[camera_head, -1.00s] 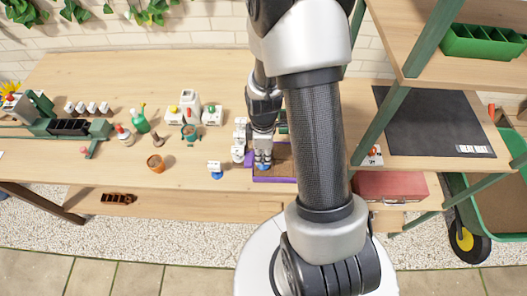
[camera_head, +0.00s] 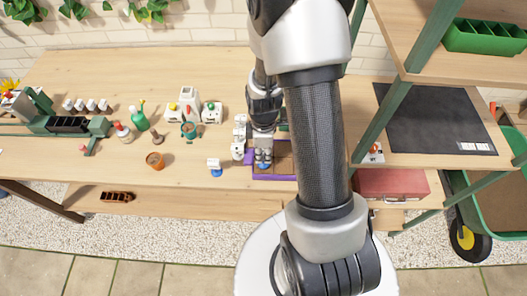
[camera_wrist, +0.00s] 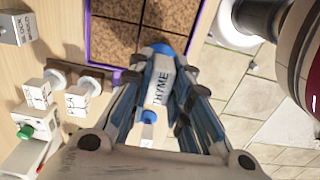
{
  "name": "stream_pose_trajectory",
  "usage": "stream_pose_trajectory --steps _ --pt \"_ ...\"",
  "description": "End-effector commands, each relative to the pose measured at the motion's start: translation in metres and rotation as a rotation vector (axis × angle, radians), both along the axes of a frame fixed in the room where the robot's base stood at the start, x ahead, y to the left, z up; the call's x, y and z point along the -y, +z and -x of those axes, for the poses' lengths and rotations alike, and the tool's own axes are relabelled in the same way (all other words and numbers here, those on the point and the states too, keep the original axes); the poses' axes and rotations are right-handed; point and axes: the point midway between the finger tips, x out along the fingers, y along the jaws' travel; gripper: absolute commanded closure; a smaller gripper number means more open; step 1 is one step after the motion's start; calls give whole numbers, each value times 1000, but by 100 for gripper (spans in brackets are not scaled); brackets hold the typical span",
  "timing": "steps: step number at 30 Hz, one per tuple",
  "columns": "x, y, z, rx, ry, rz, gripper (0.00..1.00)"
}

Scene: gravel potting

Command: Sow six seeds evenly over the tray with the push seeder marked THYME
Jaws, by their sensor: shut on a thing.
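The push seeder marked THYME (camera_wrist: 157,88), white with a blue end, is gripped between the fingers of my gripper (camera_wrist: 165,95) in the wrist view. Its blue end points toward the tray. The tray has a purple rim (camera_wrist: 88,42) and brown soil divided into cells; it also shows in the head view, where its front rim (camera_head: 275,178) is partly hidden by my arm. My gripper (camera_head: 263,160) is over the left part of the tray. I cannot tell whether the seeder touches the soil, and no seeds can be made out.
Another white-and-blue tool (camera_head: 214,165) stands left of the tray. White labelled blocks (camera_wrist: 75,100) stand close beside the tray.

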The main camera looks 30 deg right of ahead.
Motion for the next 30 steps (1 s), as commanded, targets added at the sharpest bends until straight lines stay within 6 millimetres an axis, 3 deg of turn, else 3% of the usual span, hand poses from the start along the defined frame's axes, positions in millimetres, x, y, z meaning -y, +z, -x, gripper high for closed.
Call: stream_pose_trajectory --steps 30 --pt "0 -9 0 0 0 0 99"
